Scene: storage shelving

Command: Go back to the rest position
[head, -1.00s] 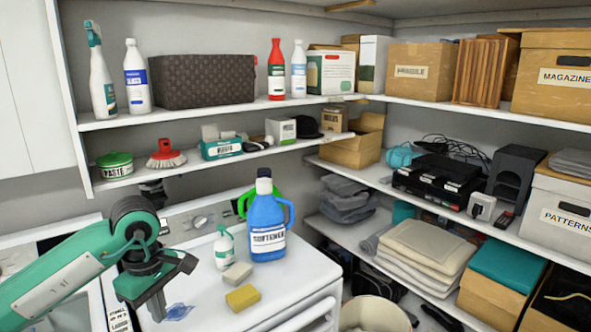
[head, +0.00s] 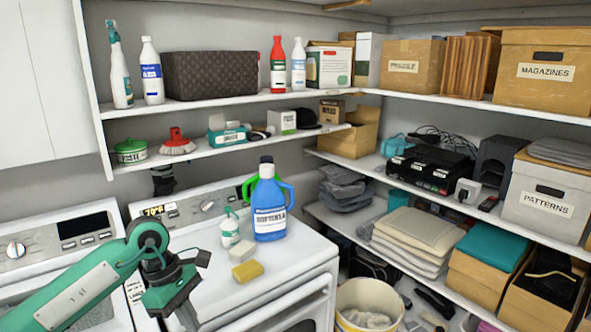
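My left arm comes in from the lower left, bent at a green elbow. My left gripper (head: 187,312) hangs down over the front left part of the white washer top (head: 295,262), left of the yellow sponge (head: 247,271). Its fingers overlap in the picture, so I cannot tell if they are apart, and I see nothing held in them. My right gripper is not in view.
Shelves (head: 215,152) with bottles and boxes run behind and right. A bin (head: 369,309) stands on the floor at right.

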